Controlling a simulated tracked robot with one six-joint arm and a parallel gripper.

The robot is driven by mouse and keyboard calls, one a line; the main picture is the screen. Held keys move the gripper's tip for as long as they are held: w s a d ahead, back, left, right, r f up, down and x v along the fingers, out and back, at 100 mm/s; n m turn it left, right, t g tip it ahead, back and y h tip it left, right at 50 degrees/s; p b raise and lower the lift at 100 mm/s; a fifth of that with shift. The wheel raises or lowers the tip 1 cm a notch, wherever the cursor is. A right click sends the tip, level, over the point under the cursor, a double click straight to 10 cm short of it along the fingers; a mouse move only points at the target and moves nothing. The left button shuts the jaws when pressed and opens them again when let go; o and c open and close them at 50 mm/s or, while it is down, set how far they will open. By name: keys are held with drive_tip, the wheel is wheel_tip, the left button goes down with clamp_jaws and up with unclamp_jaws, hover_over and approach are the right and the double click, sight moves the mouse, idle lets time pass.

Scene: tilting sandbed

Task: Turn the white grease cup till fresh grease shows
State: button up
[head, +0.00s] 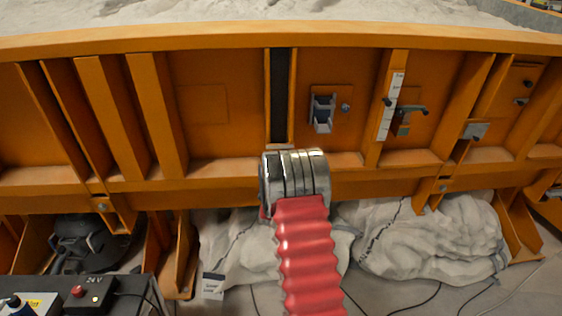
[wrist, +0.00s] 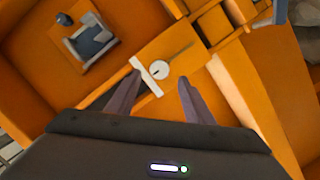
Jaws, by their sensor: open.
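The white grease cup (wrist: 160,69) shows in the wrist view as a small round white disc with a dark mark, on an orange steel face. A short white strip (wrist: 146,76) lies just left of it. My gripper (wrist: 160,80) is open, its two dark fingers apart, with the cup appearing between and just beyond the fingertips. I cannot tell whether they touch it. No grease can be made out at the cup. In the head view my arm covers the gripper, and I cannot see the cup there.
A grey bracket (head: 322,113) stands out from the orange sandbed frame (head: 220,140); it also shows in the wrist view (wrist: 90,42). A lever (head: 410,110) and upright ribs project farther right. Pale sacks (head: 425,240) lie below. A control box (head: 85,295) stands at lower left.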

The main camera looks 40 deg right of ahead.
drive_tip(key=shift+x, duration=3.8)
drive_tip(key=shift+f, duration=0.1)
drive_tip(key=c, duration=1)
